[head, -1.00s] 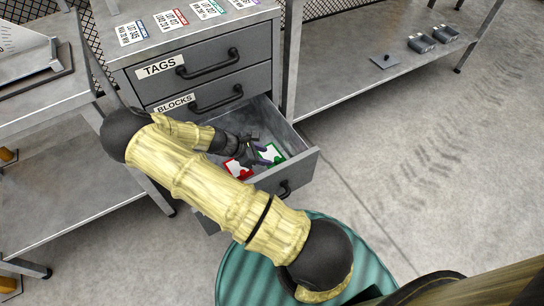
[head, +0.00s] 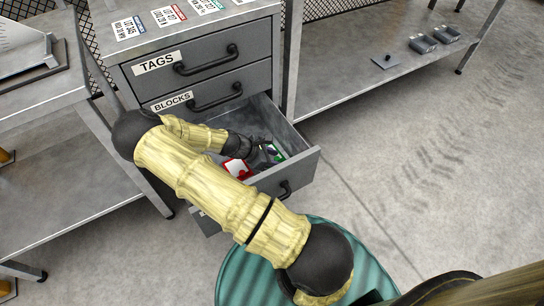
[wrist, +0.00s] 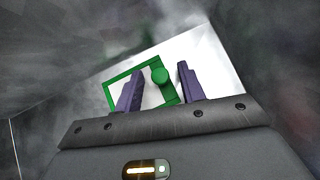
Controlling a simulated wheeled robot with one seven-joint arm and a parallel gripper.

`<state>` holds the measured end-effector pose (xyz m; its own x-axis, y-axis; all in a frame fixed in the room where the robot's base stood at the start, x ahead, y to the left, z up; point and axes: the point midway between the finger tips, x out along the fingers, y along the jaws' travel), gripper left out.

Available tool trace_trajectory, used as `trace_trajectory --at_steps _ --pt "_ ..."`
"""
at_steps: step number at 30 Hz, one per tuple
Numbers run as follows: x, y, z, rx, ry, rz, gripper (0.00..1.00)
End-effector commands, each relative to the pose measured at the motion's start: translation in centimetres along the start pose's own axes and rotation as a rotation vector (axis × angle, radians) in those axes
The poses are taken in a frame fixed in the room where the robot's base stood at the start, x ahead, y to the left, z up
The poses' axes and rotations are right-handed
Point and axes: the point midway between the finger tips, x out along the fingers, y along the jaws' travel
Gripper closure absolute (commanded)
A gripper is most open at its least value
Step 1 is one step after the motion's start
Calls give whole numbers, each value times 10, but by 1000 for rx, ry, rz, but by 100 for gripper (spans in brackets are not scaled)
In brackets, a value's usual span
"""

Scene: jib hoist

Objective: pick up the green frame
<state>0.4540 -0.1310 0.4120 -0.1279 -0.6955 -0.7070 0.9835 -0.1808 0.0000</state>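The green frame (wrist: 112,93) has a white inside and a round green knob. It lies in the open lowest drawer and is partly hidden behind my gripper in the head view (head: 278,157). My gripper (wrist: 160,70) is inside the drawer and open, its two purple fingers apart. In the wrist view the knob shows between the fingers, with a gap to the right finger. The left finger crosses in front of the frame. I cannot tell whether either finger touches the frame.
The open drawer (head: 300,167) has walls close around my gripper. A red frame (head: 236,167) lies in it, left of the green one. Shut drawers, one labelled TAGS (head: 157,63), stand above. Dark blocks (head: 423,43) sit on a shelf at right.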

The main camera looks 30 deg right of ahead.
Motion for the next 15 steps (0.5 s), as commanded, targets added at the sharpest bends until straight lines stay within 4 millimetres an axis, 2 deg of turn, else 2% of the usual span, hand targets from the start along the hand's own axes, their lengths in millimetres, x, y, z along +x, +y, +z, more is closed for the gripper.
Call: trace_trajectory --at_steps 1,5,6,15 --pt "0 0 0 0 0 0 71" --pt "0 0 0 0 0 0 96" --pt "0 0 0 0 0 0 100" --pt "-2 0 1 0 0 0 100"
